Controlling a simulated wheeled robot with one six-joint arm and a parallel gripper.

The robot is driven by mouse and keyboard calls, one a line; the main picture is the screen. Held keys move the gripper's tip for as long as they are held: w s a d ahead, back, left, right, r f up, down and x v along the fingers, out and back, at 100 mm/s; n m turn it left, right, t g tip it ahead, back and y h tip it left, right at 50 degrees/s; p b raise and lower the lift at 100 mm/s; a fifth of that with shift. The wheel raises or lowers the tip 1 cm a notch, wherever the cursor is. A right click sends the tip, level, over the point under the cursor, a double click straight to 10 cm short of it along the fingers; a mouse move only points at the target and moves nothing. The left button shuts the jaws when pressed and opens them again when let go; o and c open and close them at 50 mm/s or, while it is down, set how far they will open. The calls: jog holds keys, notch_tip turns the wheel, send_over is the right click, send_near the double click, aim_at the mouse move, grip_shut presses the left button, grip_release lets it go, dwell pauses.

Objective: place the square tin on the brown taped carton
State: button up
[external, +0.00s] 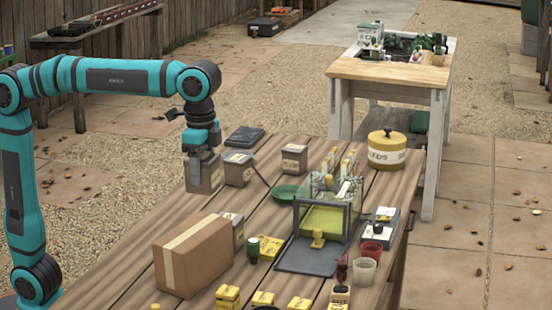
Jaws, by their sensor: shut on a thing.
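My gripper (201,156) is shut on a square tin (204,177) near the left edge of the wooden table. The tin is brownish and looks upright; its upper part is partly covered by the fingers. I cannot tell how far its bottom is above the table. The brown taped carton (210,262) sits nearer the camera on the table, with a pale tape strip along its top. The carton's top looks bare, and the held tin is behind it, apart from it.
Similar small tins stand to the right of my gripper (238,170), farther back (294,159) and behind the carton (237,226). A glass case (326,214), a yellow seed tin (387,150), a green dish (286,193) and several small yellow boxes (228,296) occupy the table.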

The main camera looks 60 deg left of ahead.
jog(key=r, duration=0.2)
send_over(193, 231)
jog(key=shift+f, duration=5.05)
jog(key=shift+f, duration=0.1)
jog(key=o, duration=1.2)
jog(key=shift+c, duration=0.2)
notch_tip(193, 231, up, 12)
